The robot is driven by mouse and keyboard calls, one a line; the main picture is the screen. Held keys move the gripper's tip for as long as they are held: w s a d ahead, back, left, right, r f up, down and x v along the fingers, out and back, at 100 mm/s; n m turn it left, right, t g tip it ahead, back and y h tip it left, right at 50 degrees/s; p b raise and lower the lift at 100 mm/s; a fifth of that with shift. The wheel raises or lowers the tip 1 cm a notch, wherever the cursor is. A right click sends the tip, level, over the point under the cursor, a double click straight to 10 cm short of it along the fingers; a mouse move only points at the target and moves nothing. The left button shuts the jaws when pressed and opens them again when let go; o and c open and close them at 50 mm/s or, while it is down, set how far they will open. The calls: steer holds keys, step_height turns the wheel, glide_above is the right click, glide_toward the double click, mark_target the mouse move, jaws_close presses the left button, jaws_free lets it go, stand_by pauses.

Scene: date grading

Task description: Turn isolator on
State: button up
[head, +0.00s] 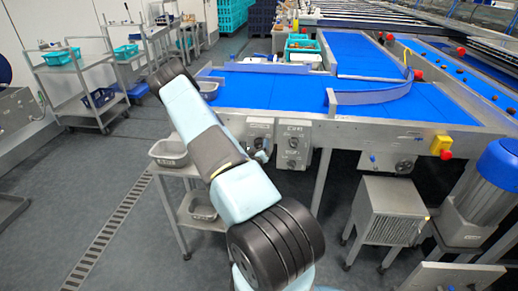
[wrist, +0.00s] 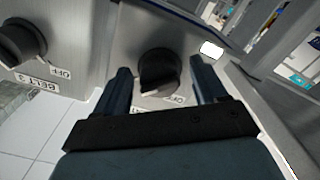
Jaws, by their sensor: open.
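A round black rotary knob (wrist: 158,72) on a grey panel (wrist: 122,28) sits between the fingers of my gripper (wrist: 160,65) in the wrist view. My gripper is open, one dark blue finger on each side of the knob, with visible gaps. An OFF label shows below the knob; the rest of its lettering is hidden behind my gripper, so I cannot read whether it is the isolator. In the head view, grey control boxes (head: 293,146) hang below the conveyor edge.
A blue conveyor (head: 270,90) with steel side rails lies behind the boxes. A small trolley with grey tubs (head: 170,153) stands left of them. A yellow box with a red button (head: 441,145) and a blue motor (head: 496,170) are at right.

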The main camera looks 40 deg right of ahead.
steer(key=v, duration=1.3)
steer(key=shift+s, duration=0.15)
steer(key=shift+a, duration=0.1)
steer(key=w+a+r+m+g+y, duration=0.3)
steer(key=w+a+r+m+y, duration=0.15)
steer(key=w+a+r, duration=0.4)
steer(key=w+a+r+n+y, duration=0.15)
steer(key=a+r+y, duration=0.45)
steer(key=a+r, duration=0.6)
steer(key=s+a+r+n+g+y, duration=0.1)
steer(key=s+a+r+n, duration=0.2)
steer(key=s+r, duration=0.8)
steer(key=s+a+r+n+g+y, duration=0.2)
steer(key=s+a+r, duration=0.4)
steer(key=s+r, duration=0.5)
steer(key=s+n, duration=0.1)
steer(key=s, duration=0.4)
